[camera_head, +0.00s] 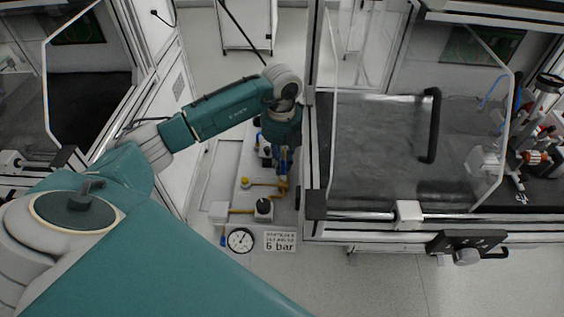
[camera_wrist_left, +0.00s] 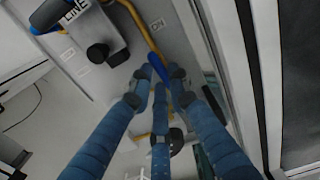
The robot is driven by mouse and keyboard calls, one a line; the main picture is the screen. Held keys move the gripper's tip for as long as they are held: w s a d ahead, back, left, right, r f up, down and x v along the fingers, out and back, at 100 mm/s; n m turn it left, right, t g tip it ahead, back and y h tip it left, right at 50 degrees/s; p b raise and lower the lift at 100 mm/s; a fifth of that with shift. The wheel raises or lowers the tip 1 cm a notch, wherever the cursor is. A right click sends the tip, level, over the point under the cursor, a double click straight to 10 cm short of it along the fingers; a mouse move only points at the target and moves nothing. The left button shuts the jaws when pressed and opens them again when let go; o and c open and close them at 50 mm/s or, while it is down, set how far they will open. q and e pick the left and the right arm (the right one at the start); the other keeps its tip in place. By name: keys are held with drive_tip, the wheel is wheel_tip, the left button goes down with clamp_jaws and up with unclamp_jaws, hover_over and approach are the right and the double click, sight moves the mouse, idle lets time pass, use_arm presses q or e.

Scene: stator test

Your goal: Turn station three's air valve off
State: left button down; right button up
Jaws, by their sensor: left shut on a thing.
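My left arm reaches from the left to a light valve panel (camera_head: 225,160) beside the glazed station. My left gripper (camera_head: 283,168) points down at the panel, its fingers partly hidden under the wrist. In the left wrist view its three blue segmented fingers (camera_wrist_left: 160,100) are closed in around a blue valve handle (camera_wrist_left: 158,67), on or beside a yellow pipe (camera_wrist_left: 143,30). The fingers hide part of the handle, and I cannot tell its exact angle. No station number is readable. My right gripper is out of view.
A pressure gauge (camera_head: 240,239) and a "6 bar" sign (camera_head: 280,241) are at the panel's lower end. A black knob (camera_head: 264,206) sits on the yellow line. The station's frame post (camera_head: 311,150) stands close right of my gripper. Floor is clear at the upper left.

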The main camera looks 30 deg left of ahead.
use_arm(q)
drive_tip(key=n, duration=0.1)
drive_tip(key=s+n+p, duration=0.1)
drive_tip(key=n, duration=0.1)
drive_tip(key=a+n, duration=0.1)
drive_tip(key=n, duration=0.1)
drive_tip(key=shift+s+r+p, duration=0.1)
drive_tip(key=shift+s+p, duration=0.05)
drive_tip(key=shift+p, duration=0.25)
drive_tip(key=n, duration=0.2)
drive_tip(key=s+n+p, duration=0.1)
drive_tip(key=n, duration=0.1)
drive_tip(key=n+p, duration=0.1)
drive_tip(key=shift+s+n, duration=0.25)
drive_tip(key=shift+n, duration=0.15)
drive_tip(key=n+p, duration=0.1)
drive_tip(key=n, duration=0.1)
drive_tip(key=s+n+p, duration=0.1)
drive_tip(key=n, duration=0.1)
drive_tip(key=shift+s+d, duration=0.1)
drive_tip(key=shift+d, duration=0.05)
drive_tip(key=shift+s+d+n+p, duration=0.1)
drive_tip(key=shift+n+p, duration=0.15)
drive_tip(key=shift+n, duration=0.4)
drive_tip(key=shift+s+d+n+p, duration=0.1)
drive_tip(key=shift+n+p, duration=0.15)
drive_tip(key=shift+n, duration=0.4)
